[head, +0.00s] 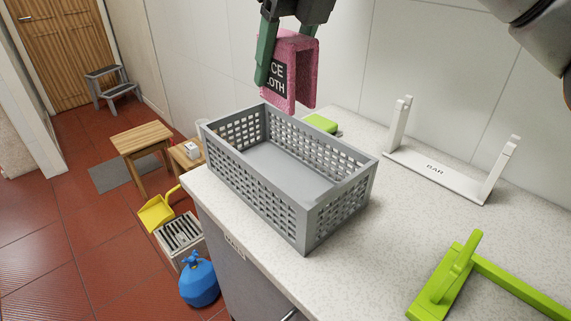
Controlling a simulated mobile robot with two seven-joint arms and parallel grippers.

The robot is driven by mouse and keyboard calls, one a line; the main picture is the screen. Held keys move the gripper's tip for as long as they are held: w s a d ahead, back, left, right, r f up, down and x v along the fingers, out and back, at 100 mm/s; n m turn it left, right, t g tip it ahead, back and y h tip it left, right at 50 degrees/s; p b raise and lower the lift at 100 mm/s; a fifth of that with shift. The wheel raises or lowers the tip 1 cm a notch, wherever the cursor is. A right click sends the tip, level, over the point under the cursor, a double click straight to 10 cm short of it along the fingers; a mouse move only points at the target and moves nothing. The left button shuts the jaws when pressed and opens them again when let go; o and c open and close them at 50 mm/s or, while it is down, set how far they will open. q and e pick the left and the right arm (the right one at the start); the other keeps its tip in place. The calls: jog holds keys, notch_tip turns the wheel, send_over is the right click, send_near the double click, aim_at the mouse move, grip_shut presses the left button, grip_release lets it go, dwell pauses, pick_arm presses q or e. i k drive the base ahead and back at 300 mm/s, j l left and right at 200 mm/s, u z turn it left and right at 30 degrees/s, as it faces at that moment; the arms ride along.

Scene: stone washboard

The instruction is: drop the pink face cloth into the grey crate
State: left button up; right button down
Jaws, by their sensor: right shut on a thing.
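The pink face cloth (301,62) hangs folded from my right gripper (266,55), above the back part of the grey crate. A dark label with white letters shows on its front, partly covered by a green finger. The gripper is shut on the cloth. The grey crate (310,222) is an open basket with pierced walls, standing on the speckled worktop near its left edge. The visible part of its floor is empty. The cloth's lower edge appears around the height of the crate's back rim or above it; the exact gap is unclear. My left gripper is not in view.
A white rack marked BAR (436,174) stands against the wall at the right. A green item (321,122) lies behind the crate.

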aim_at(289, 183)
jog(key=i+j+z, duration=0.1)
jog(key=j, duration=0.2)
jog(key=i+j+z, duration=0.25)
jog(key=j, duration=0.4)
jog(key=i+j+z, duration=0.1)
jog(key=j, duration=0.25)
jog(key=i, duration=0.1)
